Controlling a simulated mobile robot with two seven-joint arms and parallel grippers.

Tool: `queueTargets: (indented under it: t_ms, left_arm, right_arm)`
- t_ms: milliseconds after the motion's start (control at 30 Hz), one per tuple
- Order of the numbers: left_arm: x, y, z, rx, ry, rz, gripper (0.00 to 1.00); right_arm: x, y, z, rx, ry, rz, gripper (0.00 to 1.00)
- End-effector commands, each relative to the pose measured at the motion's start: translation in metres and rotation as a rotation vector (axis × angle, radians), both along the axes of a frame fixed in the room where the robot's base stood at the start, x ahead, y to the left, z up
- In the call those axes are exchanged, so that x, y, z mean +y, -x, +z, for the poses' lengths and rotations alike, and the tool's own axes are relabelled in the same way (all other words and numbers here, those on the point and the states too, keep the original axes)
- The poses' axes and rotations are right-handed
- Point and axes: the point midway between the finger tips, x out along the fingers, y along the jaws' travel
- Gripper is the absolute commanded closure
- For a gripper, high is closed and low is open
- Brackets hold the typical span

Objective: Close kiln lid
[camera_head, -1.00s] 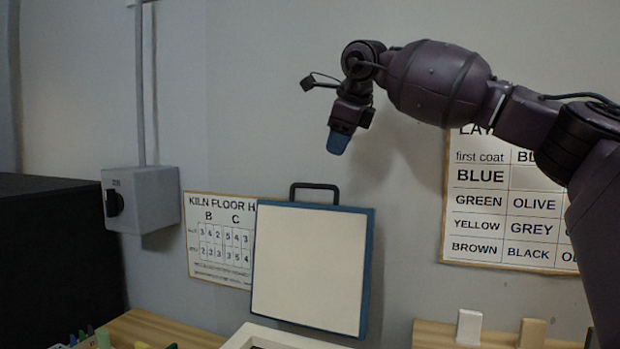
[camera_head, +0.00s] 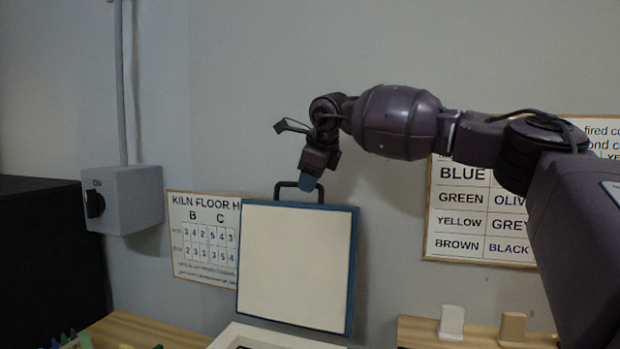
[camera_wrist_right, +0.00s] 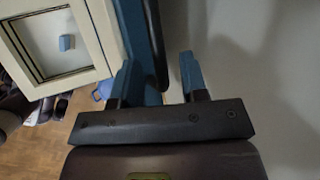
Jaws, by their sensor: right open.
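The kiln lid (camera_head: 293,263) stands upright and open against the wall, with a pale inner face, blue edges and a black handle (camera_head: 321,189) on its top edge. The kiln's white rim (camera_head: 262,337) shows at the bottom of the head view. In the right wrist view the kiln rim (camera_wrist_right: 92,38) surrounds an opening with a small blue block (camera_wrist_right: 66,43) seen inside. My right gripper (camera_head: 307,184) is open at the handle. In the right wrist view the dark handle bar (camera_wrist_right: 154,40) appears between its blue fingers; contact cannot be told. My left gripper is out of view.
A grey switch box (camera_head: 135,198) and a kiln floor chart (camera_head: 203,240) are on the wall to the left. A glaze chart (camera_head: 482,215) hangs behind my right arm. A wooden shelf (camera_head: 420,332) with small tiles is at the lower right.

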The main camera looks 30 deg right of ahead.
Motion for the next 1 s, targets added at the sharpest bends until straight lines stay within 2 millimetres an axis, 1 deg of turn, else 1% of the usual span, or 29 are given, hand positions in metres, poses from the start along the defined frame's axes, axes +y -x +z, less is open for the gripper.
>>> queueTargets:
  t_ms: [300, 333, 500, 600, 867, 1000]
  left_arm:
    - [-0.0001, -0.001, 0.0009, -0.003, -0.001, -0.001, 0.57]
    - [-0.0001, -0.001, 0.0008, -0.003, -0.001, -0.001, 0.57]
    - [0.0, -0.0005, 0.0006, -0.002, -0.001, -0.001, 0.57]
    - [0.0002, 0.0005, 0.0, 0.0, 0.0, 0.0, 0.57]
    - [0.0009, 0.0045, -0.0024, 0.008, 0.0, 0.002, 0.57]
    - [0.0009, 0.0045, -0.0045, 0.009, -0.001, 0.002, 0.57]
  right_arm:
    - [-0.0002, -0.0015, -0.0024, 0.0, 0.0, 0.0, 0.6]
    - [-0.0002, -0.0015, -0.0024, 0.0, 0.0, 0.0, 0.61]
    - [-0.0001, -0.0014, -0.0023, 0.0, 0.0, 0.0, 0.87]
    - [-0.0002, -0.0014, -0.0022, 0.0, 0.0, 0.0, 1.0]
    - [0.0003, -0.0013, -0.0019, -0.001, 0.002, 0.0, 1.0]
    - [0.0053, -0.0014, -0.0016, -0.009, 0.01, 0.002, 1.0]
